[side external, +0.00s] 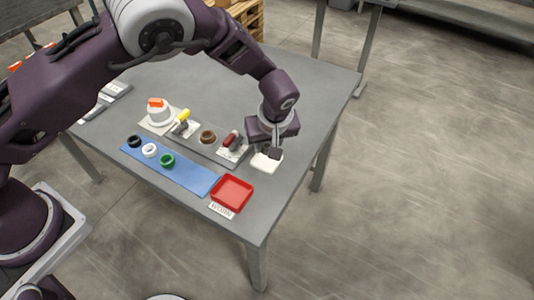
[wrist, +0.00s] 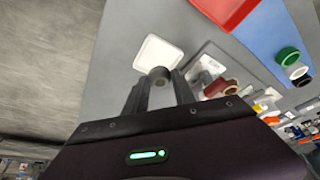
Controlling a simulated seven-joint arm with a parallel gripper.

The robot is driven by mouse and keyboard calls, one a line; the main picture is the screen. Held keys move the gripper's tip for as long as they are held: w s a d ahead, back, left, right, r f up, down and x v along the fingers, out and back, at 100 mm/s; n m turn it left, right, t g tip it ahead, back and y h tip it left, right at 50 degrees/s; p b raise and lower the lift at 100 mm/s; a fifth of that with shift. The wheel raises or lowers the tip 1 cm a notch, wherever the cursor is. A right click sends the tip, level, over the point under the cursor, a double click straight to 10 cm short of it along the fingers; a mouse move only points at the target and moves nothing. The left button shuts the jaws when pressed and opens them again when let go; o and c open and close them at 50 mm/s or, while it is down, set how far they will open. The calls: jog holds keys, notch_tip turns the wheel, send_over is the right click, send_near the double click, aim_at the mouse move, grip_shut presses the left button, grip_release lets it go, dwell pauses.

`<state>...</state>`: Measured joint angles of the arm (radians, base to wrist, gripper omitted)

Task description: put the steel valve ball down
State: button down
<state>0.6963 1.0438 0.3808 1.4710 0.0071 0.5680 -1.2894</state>
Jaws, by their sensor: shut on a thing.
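The steel valve ball (wrist: 159,74) is a small grey ball in the wrist view. It sits between the fingertips of my gripper (wrist: 160,84), which is shut on it. A white square dish (wrist: 158,51) lies just beyond the ball in the wrist view. In the side view my gripper (side external: 272,151) points down over the same white dish (side external: 268,162) near the table's right edge. The fingers hide the ball there. I cannot tell whether the ball touches the dish or hangs above it.
A red tray (side external: 232,193) with a label stands at the front. A blue mat (side external: 190,177) holds a black ring (side external: 134,140), a white ring (side external: 150,150) and a green ring (side external: 167,160). A grey fixture with a red-handled part (side external: 231,141) is close left of my gripper.

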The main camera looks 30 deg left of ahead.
jog(key=shift+f, duration=1.9)
jog(key=shift+f, duration=0.1)
jog(key=c, duration=1.3)
grip_release()
jog(key=v, duration=1.2)
